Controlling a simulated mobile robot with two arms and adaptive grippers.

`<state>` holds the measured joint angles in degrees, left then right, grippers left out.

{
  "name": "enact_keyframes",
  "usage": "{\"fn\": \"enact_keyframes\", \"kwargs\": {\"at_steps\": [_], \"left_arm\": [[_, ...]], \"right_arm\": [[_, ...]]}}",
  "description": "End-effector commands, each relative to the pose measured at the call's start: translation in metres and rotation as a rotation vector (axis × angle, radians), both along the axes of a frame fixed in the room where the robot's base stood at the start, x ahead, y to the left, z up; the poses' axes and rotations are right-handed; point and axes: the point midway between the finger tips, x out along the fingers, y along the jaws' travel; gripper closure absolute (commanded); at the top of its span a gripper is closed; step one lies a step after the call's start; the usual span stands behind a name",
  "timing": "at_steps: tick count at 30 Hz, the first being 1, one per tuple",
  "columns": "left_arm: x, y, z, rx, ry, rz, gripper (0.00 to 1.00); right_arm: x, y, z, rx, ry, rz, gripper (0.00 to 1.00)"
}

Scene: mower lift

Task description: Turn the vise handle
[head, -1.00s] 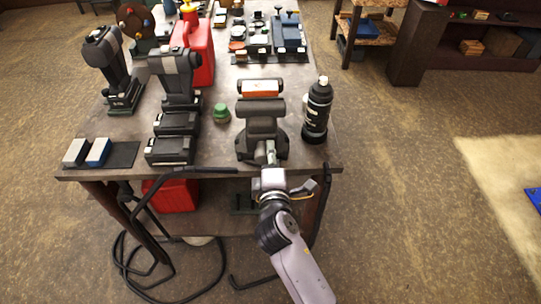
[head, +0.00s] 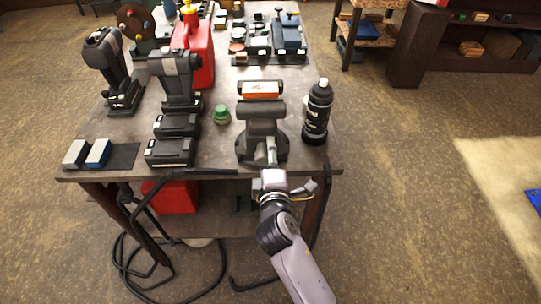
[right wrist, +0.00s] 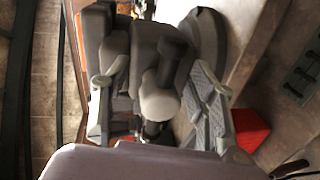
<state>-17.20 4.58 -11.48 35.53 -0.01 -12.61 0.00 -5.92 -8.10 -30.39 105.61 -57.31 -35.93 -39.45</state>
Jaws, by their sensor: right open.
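The dark grey bench vise (head: 262,122) stands at the front edge of the workbench in the head view. My right gripper (head: 269,170) is at the vise's front, low by the bench edge. In the right wrist view my right gripper (right wrist: 160,78) is open. Its two grey fingers lie on either side of the vise's rounded light grey handle end (right wrist: 159,104), with gaps visible on both sides. Behind it the dark vise body (right wrist: 115,45) fills much of that view. The rest of the handle is hard to make out. My left gripper is not in view.
A black spray bottle (head: 317,112) stands close to the right of the vise. A green-topped item (head: 221,114) and black battery packs (head: 170,151) are to its left. A red jerry can (head: 198,50) stands farther back. Cables hang below the bench front.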

Motion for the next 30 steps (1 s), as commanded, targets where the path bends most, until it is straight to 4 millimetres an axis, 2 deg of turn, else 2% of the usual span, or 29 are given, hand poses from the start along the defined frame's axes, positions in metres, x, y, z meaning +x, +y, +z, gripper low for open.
{"fn": "enact_keyframes", "kwargs": {"at_steps": [8, 11, 14, 24, 30], "left_arm": [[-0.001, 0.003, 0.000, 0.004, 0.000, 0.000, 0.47], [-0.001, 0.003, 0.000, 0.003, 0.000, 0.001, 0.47], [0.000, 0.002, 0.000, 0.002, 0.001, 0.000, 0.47], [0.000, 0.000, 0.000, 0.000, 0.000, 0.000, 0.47], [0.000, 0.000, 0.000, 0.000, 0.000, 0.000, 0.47]], "right_arm": [[-0.001, -0.001, -0.003, -0.002, 0.005, -0.001, 0.45], [-0.008, -0.001, -0.002, -0.003, 0.007, -0.001, 0.45], [-0.022, -0.001, 0.000, -0.002, 0.008, 0.000, 0.45], [-0.092, -0.003, 0.014, -0.001, 0.008, 0.000, 0.45], [-0.114, -0.003, 0.020, -0.002, 0.004, 0.000, 0.45]]}}
